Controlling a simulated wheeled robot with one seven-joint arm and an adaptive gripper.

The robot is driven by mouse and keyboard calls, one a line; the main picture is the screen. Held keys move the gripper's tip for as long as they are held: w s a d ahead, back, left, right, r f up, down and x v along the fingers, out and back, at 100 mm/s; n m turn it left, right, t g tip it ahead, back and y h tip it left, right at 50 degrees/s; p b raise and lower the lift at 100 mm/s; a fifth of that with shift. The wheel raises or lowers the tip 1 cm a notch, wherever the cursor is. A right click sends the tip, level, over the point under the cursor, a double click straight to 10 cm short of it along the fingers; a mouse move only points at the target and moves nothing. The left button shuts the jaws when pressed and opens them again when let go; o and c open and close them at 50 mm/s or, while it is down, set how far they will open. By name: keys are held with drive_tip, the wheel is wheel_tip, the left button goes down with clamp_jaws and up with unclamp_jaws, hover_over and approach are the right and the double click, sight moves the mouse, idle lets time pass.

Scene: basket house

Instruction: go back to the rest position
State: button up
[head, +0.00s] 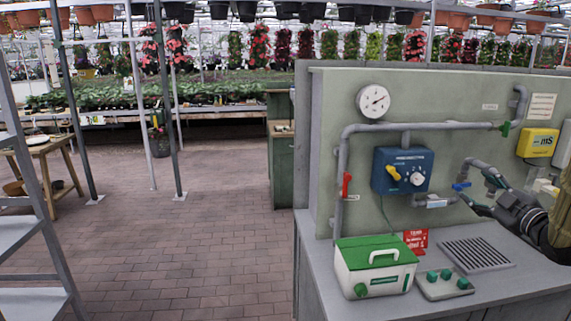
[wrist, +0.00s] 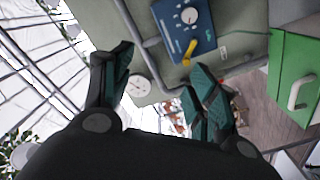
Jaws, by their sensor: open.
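My gripper (head: 482,196) is at the right in the head view, above the right part of the grey bench and in front of the panel. In the wrist view its dark green fingers (wrist: 160,68) are spread apart. The gripper is open, with nothing seen between the fingers. A blue control box (head: 401,171) with a yellow handle and a white knob is on the panel, left of my gripper. It also shows at the top of the wrist view (wrist: 186,22).
A white box with a green lid (head: 375,267), a small panel with green knobs (head: 444,284) and a grille (head: 477,255) are on the bench. Grey pipes with a red (head: 346,185) and a blue valve run along the panel.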

drive_tip(key=s+a+f+m+g+h, duration=0.1)
drive_tip(key=s+a+f+m+g, duration=0.3)
drive_tip(key=f, duration=0.9)
drive_tip(key=s+a+f+g, duration=0.1)
drive_tip(key=a+f, duration=0.4)
drive_tip(key=f, duration=0.7)
drive_tip(key=s+a+f+m+g+h, duration=0.1)
drive_tip(key=s+a+f+m+g, duration=0.3)
drive_tip(key=f, duration=0.9)
drive_tip(key=s+a+f+m+g, duration=0.1)
drive_tip(key=s+a+f+g, duration=0.2)
drive_tip(key=s+a+f, duration=0.6)
drive_tip(key=s+a+f+m+g, duration=0.1)
drive_tip(key=s+a+f+g, duration=0.15)
drive_tip(key=s+f, duration=0.65)
drive_tip(key=s+a+f+m+g, duration=0.1)
drive_tip(key=s+a+f+g, duration=0.35)
drive_tip(key=s, duration=0.95)
wheel_tip(320, 180, down, 8)
drive_tip(key=t+b, duration=0.1)
drive_tip(key=b, duration=0.7)
drive_tip(key=shift+w+a+b, duration=0.2)
drive_tip(key=shift+a+b, duration=0.05)
drive_tip(key=shift+b, duration=0.05)
